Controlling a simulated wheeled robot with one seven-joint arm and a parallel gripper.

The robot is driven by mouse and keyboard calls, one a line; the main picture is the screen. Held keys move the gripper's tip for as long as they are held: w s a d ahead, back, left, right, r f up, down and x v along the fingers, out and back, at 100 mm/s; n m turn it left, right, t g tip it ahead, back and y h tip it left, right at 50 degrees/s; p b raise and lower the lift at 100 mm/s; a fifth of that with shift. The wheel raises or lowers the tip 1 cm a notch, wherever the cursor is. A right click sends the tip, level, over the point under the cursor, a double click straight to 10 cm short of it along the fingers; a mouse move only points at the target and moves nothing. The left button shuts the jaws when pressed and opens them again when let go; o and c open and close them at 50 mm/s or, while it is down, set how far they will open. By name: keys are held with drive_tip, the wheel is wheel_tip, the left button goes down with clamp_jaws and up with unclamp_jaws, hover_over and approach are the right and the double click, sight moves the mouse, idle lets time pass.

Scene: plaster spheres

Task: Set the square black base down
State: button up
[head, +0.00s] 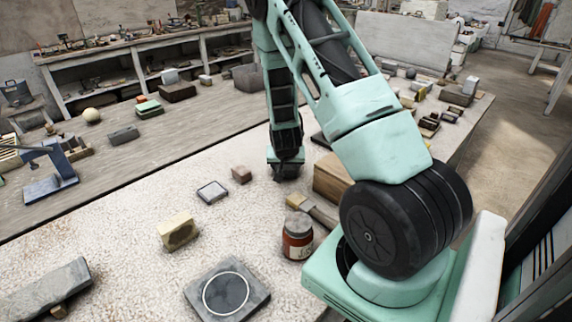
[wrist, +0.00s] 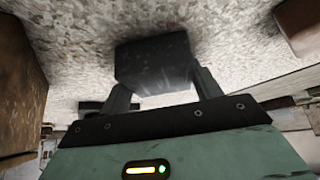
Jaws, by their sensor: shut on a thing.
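My gripper (wrist: 160,85) is shut on a dark, square-edged block, the black base (wrist: 152,60), in the wrist view. The fingers stand at its two sides. The speckled tabletop (wrist: 85,35) fills the view beyond it. The base is hard to tell from the dark fingers there. I cannot tell whether its underside touches the table.
A small brown block (head: 241,174) and a framed grey square (head: 212,192) lie left of my gripper. A yellowish block (head: 178,232) and a ringed slab (head: 227,290) lie nearer.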

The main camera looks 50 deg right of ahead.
drive_tip(key=o, duration=1.3)
drive_tip(key=shift+r, duration=0.2)
drive_tip(key=v, duration=1.2)
drive_tip(key=shift+f, duration=0.1)
